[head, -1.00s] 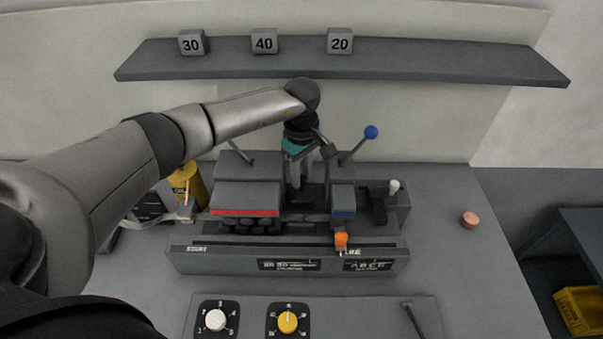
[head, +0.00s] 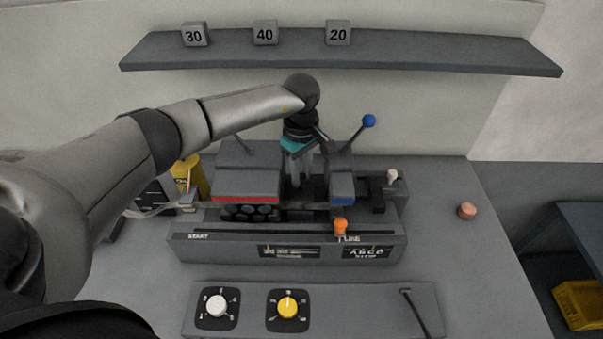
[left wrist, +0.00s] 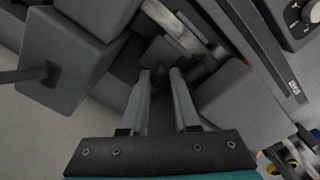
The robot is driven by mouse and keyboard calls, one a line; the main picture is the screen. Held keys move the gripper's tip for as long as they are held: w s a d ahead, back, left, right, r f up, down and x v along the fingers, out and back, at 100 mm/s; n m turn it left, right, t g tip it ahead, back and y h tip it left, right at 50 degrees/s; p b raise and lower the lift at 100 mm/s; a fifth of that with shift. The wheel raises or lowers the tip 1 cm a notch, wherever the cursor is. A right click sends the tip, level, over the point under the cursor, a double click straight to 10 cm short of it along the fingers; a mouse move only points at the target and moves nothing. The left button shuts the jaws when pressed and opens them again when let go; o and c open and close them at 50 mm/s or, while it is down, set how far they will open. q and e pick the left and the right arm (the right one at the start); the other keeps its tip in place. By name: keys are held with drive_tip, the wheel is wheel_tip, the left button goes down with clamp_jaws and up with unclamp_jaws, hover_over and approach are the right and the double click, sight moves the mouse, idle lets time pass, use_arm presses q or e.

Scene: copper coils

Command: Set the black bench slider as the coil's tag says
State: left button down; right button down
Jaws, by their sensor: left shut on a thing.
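My left gripper (head: 297,178) points down into the gap between the red-striped block (head: 248,182) and the blue-striped block (head: 342,188) of the bench. Its fingers (left wrist: 160,88) are shut on a small dark part low in the gap; the fingers hide most of it, so I cannot tell whether it is the black slider. A black piece (head: 378,194) sits right of the blue-striped block, beside a white knob (head: 392,175). An orange knob (head: 341,227) stands at the bench front near the "LINE" mark. No coil tag is readable. My right gripper is not in view.
A shelf (head: 450,58) at the back carries blocks marked 30, 40 and 20. A lever with a blue ball (head: 369,121) rises right of my gripper. A panel in front has a white dial (head: 217,306) and a yellow dial (head: 287,306). A copper-coloured disc (head: 467,211) lies right.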

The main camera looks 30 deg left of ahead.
use_arm(q)
drive_tip(key=shift+s+d+f, duration=0.1)
drive_tip(key=shift+s, duration=0.1)
drive_tip(key=c, duration=0.7)
unclamp_jaws()
drive_tip(key=shift+s, duration=0.1)
drive_tip(key=shift+o, duration=0.2)
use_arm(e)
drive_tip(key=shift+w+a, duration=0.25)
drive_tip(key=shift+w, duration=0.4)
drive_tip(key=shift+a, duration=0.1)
use_arm(q)
wheel_tip(320, 180, up, 15)
drive_tip(key=b, duration=0.1)
drive_tip(key=shift+r+b, duration=0.2)
drive_tip(key=shift+b, duration=0.1)
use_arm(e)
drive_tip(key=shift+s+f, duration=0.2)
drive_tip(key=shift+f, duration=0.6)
use_arm(q)
drive_tip(key=shift+f, duration=0.1)
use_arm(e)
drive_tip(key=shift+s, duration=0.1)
